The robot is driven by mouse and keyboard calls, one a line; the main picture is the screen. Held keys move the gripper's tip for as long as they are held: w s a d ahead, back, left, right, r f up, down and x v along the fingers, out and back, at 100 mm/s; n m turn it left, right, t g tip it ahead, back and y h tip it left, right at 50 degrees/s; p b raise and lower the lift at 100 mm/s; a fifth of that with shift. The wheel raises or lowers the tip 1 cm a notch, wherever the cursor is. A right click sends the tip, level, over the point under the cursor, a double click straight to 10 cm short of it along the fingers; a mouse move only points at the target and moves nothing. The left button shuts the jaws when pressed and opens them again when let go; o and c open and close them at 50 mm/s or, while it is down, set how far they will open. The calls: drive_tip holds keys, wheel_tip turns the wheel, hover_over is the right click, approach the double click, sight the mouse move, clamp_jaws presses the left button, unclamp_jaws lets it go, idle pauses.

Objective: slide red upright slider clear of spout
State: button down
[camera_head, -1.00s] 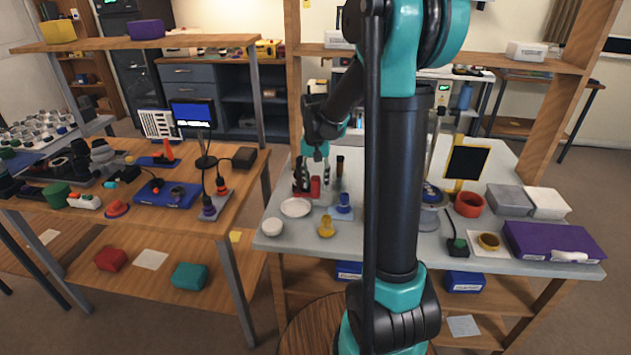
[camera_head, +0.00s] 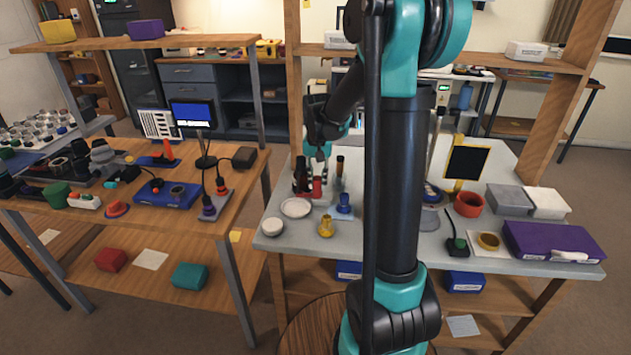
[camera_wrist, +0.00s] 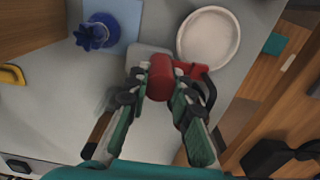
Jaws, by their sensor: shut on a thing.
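The red upright slider (camera_head: 317,187) stands on the grey table, and in the wrist view its round red top (camera_wrist: 160,78) sits between my fingertips. My gripper (camera_head: 318,176) points down and is shut on it; the fingers also show in the wrist view (camera_wrist: 158,92). A dark red and black piece (camera_head: 300,177) stands close to the left of the slider in the head view. In the wrist view a dark red part with a black handle (camera_wrist: 208,82) is right beside the slider. I cannot tell which part is the spout, or whether it touches the slider.
A white dish (camera_head: 296,208) lies in front, near the slider. A blue piece (camera_head: 344,203) on a light blue pad and a yellow piece (camera_head: 326,227) stand nearby. A dark cylinder (camera_head: 340,166) stands behind right. Some bare grey table lies between them.

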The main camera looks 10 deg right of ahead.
sight(326, 198)
drive_tip(key=d, duration=0.1)
drive_tip(key=s+d, duration=0.1)
drive_tip(key=d, duration=0.1)
drive_tip(key=c, duration=1.3)
unclamp_jaws()
drive_tip(key=shift+a, duration=0.1)
wheel_tip(326, 198, up, 12)
